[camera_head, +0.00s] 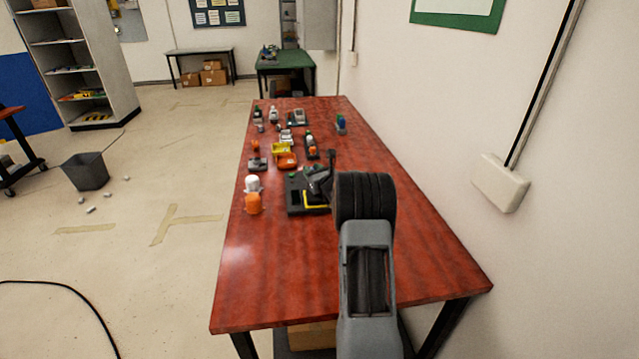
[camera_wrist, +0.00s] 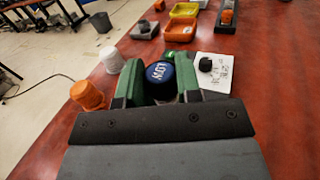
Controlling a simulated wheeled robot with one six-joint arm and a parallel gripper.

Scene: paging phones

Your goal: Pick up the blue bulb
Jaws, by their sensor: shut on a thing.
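The blue bulb (camera_wrist: 160,72) has a round dark-blue top with white lettering. In the wrist view it sits between the green fingers of my gripper (camera_wrist: 160,80), which is shut on it. Its lower part is hidden behind the gripper's dark front plate. In the head view my gripper (camera_head: 305,173) is over the middle of the red table, and the bulb cannot be made out there.
A white piece (camera_head: 252,184) and an orange piece (camera_head: 252,203) stand to the gripper's left. A white card (camera_wrist: 222,84) with a black knob lies to its right. Orange (camera_head: 287,161) and yellow (camera_head: 282,149) trays are beyond. The table's near part (camera_head: 280,275) is clear.

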